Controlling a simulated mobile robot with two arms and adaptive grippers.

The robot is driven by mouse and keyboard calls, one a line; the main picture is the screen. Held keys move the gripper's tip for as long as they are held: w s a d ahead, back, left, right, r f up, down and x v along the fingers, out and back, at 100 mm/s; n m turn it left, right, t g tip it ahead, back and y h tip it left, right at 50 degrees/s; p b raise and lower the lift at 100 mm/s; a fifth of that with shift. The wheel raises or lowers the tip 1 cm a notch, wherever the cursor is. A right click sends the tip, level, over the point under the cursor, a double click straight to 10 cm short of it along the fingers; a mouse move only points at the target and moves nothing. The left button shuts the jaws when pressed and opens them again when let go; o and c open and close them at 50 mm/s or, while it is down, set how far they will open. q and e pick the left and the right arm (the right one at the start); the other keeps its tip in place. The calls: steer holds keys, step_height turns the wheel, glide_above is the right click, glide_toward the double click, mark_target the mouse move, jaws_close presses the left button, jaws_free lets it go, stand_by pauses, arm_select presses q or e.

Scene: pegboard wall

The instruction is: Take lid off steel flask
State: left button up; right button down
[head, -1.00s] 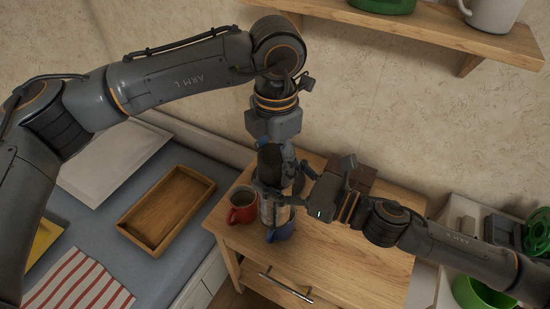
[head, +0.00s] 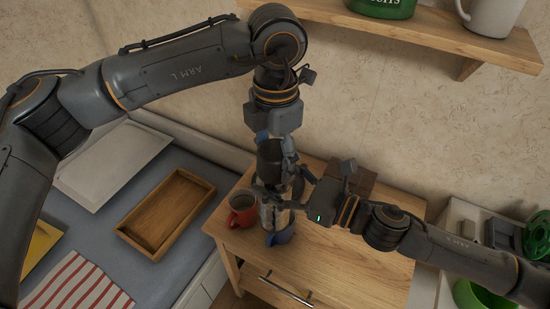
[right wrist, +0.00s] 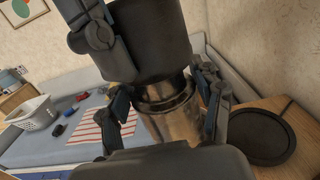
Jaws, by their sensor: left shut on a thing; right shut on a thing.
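The steel flask (head: 268,215) stands upright at the front left of the wooden cabinet top; its shiny body also shows in the right wrist view (right wrist: 172,122). My right gripper (head: 273,194) is shut around its upper body from the right. The black lid (head: 269,156) is in my left gripper (head: 273,147), which comes down from above. In the right wrist view the lid (right wrist: 150,45) is above the flask, with the bright steel neck showing below it. I cannot tell whether the lid is fully clear of the neck.
A red mug (head: 241,213) stands close left of the flask, and a blue item (head: 281,236) is just in front. A dark round disc (right wrist: 261,137) lies on the wood. A wooden tray (head: 167,213) is on the bench at left. A shelf (head: 430,35) is above right.

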mark_target(275, 150)
arm_select(q)
steer(key=shift+r, duration=0.2)
arm_select(e)
steer(key=shift+r, duration=0.15)
arm_select(q)
steer(key=shift+r, duration=1.9)
arm_select(e)
steer(key=shift+r, duration=0.1)
